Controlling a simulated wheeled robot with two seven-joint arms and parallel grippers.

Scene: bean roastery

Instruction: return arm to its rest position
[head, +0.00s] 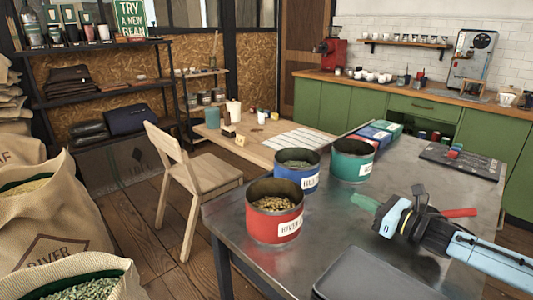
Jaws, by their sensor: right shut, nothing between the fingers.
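My right arm (492,257) reaches in from the right edge over the metal table (250,225). Its right gripper (390,222) is over the table's right part, right of the red tin (274,212), and is shut and empty. My left gripper is not in view.
A blue tin (297,177) and a green tin (352,168) stand behind the red tin. A dark tray (378,278) lies at the table's front. A dark board (462,166) with small coloured blocks lies at the back right. A wooden chair (215,177) stands left.

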